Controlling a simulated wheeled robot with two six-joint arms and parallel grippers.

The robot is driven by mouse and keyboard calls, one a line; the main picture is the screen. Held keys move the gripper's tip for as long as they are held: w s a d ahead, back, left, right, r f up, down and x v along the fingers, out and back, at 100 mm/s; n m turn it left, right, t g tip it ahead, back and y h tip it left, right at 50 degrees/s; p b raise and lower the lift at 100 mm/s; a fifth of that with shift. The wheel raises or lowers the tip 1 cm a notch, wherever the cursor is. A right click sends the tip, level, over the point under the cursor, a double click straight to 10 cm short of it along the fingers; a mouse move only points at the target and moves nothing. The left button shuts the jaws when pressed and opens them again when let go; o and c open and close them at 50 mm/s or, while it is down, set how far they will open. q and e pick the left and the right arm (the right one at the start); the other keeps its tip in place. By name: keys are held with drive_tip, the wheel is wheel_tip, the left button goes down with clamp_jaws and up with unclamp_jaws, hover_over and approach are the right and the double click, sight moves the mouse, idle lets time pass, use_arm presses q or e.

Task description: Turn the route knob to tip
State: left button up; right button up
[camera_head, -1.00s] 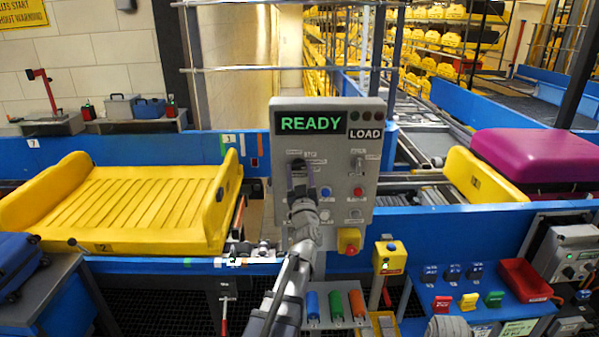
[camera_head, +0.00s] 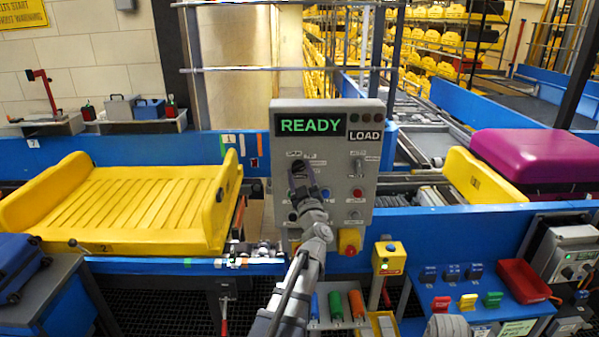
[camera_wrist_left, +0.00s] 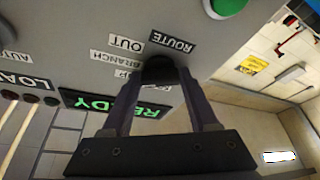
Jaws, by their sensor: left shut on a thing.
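The grey control panel (camera_head: 343,200) stands upright in the middle of the head view, its display (camera_head: 310,124) reading READY in green with LOAD beside it. The dark route knob (camera_head: 297,163) is at its upper left, mostly hidden by my left gripper (camera_head: 301,174). In the left wrist view the round black knob (camera_wrist_left: 159,68) sits between the fingertips of my left gripper (camera_wrist_left: 163,76), which is shut on it. Labels ROUTE, OUT and BRANCH show around the knob; another label is partly hidden by a finger. My right gripper is not in view.
A yellow tray (camera_head: 222,212) lies left of the panel, and a purple case (camera_head: 530,160) lies at the right. Another knob (camera_head: 358,166), small buttons and a red-on-yellow stop button (camera_head: 349,241) are close to my left gripper. A yellow box (camera_head: 389,257) stands lower right.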

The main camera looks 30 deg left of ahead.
use_arm(q)
drive_tip(key=shift+d+r+n+g+y+p, duration=0.1)
drive_tip(key=shift+n+g+y+p, duration=0.3)
drive_tip(key=shift+n, duration=1.05)
drive_tip(key=shift+r+n+g+y+p, duration=0.1)
drive_tip(key=shift+n+g+p, duration=0.4)
drive_tip(key=shift+n+g, duration=0.7)
drive_tip(key=shift+f+n, duration=0.1)
drive_tip(key=shift+n, duration=0.25)
drive_tip(key=o, duration=1.4)
drive_tip(key=b+v, duration=0.1)
drive_tip(key=v, duration=0.6)
drive_tip(key=shift+s+d+f+b, duration=0.15)
drive_tip(key=shift+s+d+b, duration=0.1)
drive_tip(key=shift+b, duration=0.15)
